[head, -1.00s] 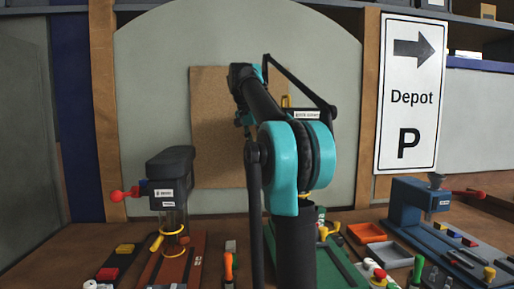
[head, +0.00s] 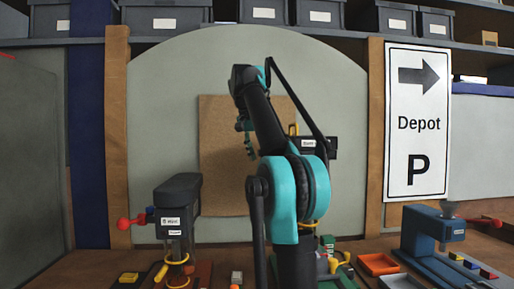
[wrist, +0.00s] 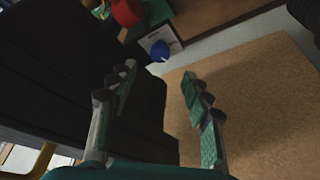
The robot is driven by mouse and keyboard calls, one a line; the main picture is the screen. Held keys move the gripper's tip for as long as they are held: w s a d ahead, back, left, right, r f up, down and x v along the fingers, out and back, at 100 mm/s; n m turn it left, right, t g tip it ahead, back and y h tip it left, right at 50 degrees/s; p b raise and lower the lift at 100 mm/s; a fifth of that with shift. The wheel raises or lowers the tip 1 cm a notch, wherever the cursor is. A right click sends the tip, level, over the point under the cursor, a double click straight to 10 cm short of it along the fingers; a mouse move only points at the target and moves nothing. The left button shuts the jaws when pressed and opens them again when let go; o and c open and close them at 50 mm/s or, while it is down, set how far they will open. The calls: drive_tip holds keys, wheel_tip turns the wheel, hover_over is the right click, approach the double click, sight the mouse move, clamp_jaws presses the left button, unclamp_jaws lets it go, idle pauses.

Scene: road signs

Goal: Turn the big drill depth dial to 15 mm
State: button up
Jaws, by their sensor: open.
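My gripper (head: 249,150) hangs from my arm in front of the cork board in the head view. In the wrist view my gripper (wrist: 160,75) is open, with nothing between its green-padded fingers. A blue dial (wrist: 160,50) with a pale pointer mark sits on a white plate (wrist: 158,40), beyond the fingertips and apart from them. I cannot read a scale there. A dark machine (head: 320,146) with a label stands partly hidden behind my arm. I cannot tell for sure that it is the big drill.
A dark machine (head: 177,196) with a red-knobbed lever stands at left, a blue machine (head: 430,232) at right. An orange tray (head: 378,264) lies between my arm and the blue machine. The cork board (head: 222,160) is behind. A large dark body (wrist: 60,75) fills the wrist view's left.

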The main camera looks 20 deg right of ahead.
drive_tip(key=shift+v, duration=1.8)
